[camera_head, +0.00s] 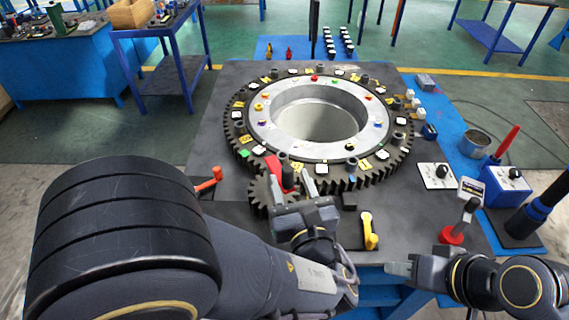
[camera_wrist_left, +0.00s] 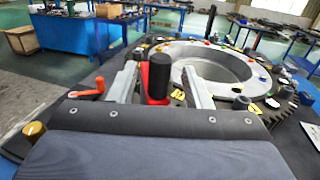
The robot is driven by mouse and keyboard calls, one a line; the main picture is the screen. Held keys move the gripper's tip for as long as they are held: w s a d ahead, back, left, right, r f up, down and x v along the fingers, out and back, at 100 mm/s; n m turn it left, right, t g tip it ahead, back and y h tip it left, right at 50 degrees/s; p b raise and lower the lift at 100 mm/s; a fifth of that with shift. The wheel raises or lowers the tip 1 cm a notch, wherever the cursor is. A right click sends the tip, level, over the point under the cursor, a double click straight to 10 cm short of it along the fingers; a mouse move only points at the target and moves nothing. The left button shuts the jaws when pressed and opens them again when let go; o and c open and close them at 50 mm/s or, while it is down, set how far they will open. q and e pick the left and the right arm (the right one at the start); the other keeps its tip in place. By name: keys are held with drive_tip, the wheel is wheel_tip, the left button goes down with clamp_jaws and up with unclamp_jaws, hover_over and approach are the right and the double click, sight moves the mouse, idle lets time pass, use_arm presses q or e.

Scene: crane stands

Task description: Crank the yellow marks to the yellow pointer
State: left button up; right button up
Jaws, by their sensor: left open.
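The big dark toothed ring (camera_head: 240,142) lies flat on the table, with yellow marks (camera_head: 246,139), white marks and small coloured knobs around its pale inner collar. A small pinion gear (camera_head: 258,192) meets its front left edge. The red crank (camera_head: 274,170) stands on the pinion with a black handle, which also shows in the left wrist view (camera_wrist_left: 159,76). My left gripper (camera_head: 291,184) is open, its two fingers on either side of the handle with gaps visible. My right gripper (camera_head: 398,268) is at the table's front right, empty. I cannot tell which part is the yellow pointer.
A yellow lever (camera_head: 368,232) stands at the front edge. An orange-red lever (camera_head: 208,180) is left of the pinion. A red-based joystick (camera_head: 453,234), a switch plate (camera_head: 437,176) and a blue box (camera_head: 507,185) stand at right.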

sight(285, 167)
use_arm(q)
drive_tip(key=x, duration=0.5)
drive_tip(key=shift+f+p, duration=0.1)
drive_tip(key=shift+p, duration=0.2)
drive_tip(key=shift+c, duration=0.5)
clamp_jaws()
